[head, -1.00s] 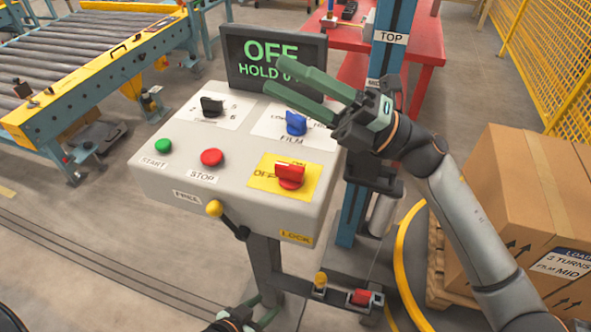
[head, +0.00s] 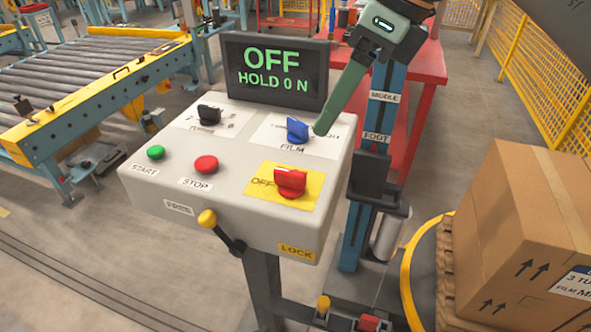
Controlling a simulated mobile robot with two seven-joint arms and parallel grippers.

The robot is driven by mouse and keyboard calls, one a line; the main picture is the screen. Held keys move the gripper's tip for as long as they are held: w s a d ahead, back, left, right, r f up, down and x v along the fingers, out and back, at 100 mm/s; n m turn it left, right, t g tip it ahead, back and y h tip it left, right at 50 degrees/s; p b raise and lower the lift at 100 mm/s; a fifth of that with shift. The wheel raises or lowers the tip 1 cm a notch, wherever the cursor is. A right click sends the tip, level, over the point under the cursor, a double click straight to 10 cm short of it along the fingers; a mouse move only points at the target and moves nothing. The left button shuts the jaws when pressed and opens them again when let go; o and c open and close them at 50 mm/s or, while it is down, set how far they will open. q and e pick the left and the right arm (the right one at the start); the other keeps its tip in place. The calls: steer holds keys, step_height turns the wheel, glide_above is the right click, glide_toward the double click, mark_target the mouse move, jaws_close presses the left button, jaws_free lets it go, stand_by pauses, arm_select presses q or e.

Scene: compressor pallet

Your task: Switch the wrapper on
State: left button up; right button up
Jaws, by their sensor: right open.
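The control box (head: 150,187) stands on a post with a tilted top panel. A red rotary switch (head: 291,181) sits on a yellow plate (head: 262,171) at its front right. "OFF" shows left of the knob; any label behind it is hidden. The screen (head: 275,72) reads "OFF" and "HOLD 0 N". My right gripper (head: 320,130) is open and empty, pointing down above the panel's right side, near the blue FILM knob (head: 297,130) and up and right of the red switch. Its fingers overlap in this view. My left gripper is out of view.
A black knob (head: 209,115), a green START button (head: 156,152) and a red STOP button (head: 206,164) share the panel. A yellow-ended lever (head: 207,217) sticks out in front, by FREE. A blue mast (head: 378,150) and a large carton (head: 525,225) stand right.

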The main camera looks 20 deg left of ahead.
mark_target(293, 172)
steer(key=b+x, duration=0.1)
steer(key=x, duration=1.1)
steer(key=shift+a, duration=0.1)
jaws_close()
